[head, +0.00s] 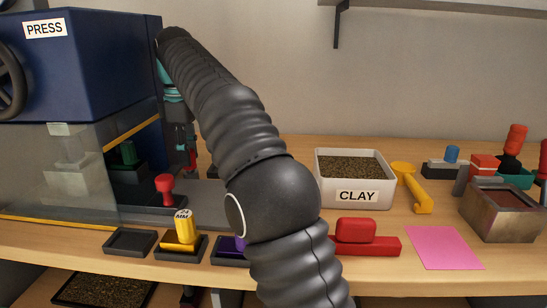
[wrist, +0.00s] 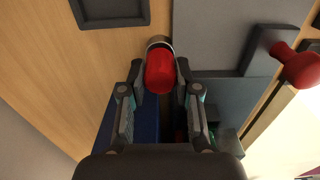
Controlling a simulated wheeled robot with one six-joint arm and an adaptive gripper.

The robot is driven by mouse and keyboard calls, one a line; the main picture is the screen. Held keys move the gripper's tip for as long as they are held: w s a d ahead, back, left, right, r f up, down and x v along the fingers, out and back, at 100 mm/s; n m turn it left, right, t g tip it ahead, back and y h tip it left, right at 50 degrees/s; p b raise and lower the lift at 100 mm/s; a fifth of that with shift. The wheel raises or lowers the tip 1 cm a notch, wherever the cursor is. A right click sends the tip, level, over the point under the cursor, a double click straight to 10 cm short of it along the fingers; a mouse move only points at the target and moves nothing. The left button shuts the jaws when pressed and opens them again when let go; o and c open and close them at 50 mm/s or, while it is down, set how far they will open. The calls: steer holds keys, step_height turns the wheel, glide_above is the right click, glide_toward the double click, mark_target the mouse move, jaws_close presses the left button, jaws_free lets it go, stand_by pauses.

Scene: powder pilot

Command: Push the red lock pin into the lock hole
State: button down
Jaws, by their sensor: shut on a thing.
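The red lock pin (wrist: 160,72) is between the two fingers of my gripper (wrist: 159,78) in the wrist view. It has a red body and a grey metal-looking end that points away from the gripper, towards the wood top and the edge of a grey plate. My gripper is shut on it. In the head view my gripper (head: 181,128) is partly hidden behind my own arm, beside the right side of the blue press (head: 85,70). A small red patch shows below it, but I cannot tell whether that is the pin. I cannot make out the lock hole in either view.
A red knob (head: 165,187) stands at the press front; a red knob (wrist: 302,70) also shows in the wrist view. Black trays (head: 130,241), a yellow weight (head: 183,226), a red block (head: 355,231) and a clay bin (head: 352,178) stand on the bench. A grey plate (wrist: 235,35) lies near the pin.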

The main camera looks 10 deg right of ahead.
steer(key=shift+f, duration=0.55)
steer(key=c, duration=0.7)
jaws_free()
steer(key=shift+c, duration=0.2)
steer(key=c, duration=0.3)
steer(key=shift+r, duration=0.1)
